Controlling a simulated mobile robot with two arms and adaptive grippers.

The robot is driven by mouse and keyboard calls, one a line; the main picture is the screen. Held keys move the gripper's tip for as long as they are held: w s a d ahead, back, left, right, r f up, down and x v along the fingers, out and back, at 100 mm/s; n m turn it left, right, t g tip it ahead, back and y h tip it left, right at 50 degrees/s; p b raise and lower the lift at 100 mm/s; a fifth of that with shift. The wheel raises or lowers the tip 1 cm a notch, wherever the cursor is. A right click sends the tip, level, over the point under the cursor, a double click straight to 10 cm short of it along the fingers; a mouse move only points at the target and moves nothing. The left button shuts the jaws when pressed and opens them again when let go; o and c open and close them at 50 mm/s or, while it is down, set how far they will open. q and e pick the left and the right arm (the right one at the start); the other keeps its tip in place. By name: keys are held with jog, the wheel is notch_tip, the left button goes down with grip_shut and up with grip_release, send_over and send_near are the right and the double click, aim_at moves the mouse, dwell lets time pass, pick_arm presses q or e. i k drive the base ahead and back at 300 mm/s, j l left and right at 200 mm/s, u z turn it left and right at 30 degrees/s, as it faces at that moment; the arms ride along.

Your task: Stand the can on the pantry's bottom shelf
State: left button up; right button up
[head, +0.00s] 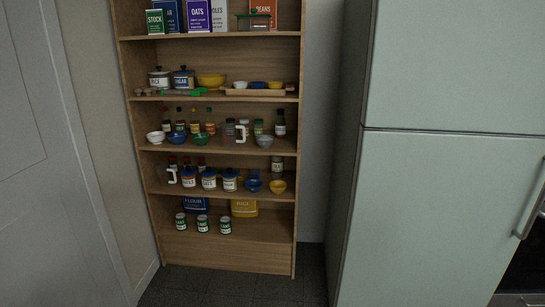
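The wooden pantry (299,160) stands straight ahead, open at the front, with several shelves. Its bottom shelf (268,226) holds three small cans with white and green labels in a row on its left half: a left can (181,221), a middle can (203,223) and a right can (225,225). All three stand upright. I cannot tell whether one of them is the task's can. No can is seen in a gripper. Neither of my grippers is in view.
Behind the cans are a blue flour package (195,204) and a yellow package (244,208). The bottom shelf's right front is clear. A pale green fridge (450,190) stands at the right, a grey door (50,170) at the left. Dark floor (235,288) lies open before the pantry.

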aim_at(279, 234)
jog(key=i+j+z, duration=0.15)
jog(key=i, duration=0.4)
jog(key=i+j+z, duration=0.15)
jog(key=i+j, duration=0.3)
jog(key=i+j+z, duration=0.1)
jog(key=i+j, duration=0.25)
jog(key=i, duration=0.25)
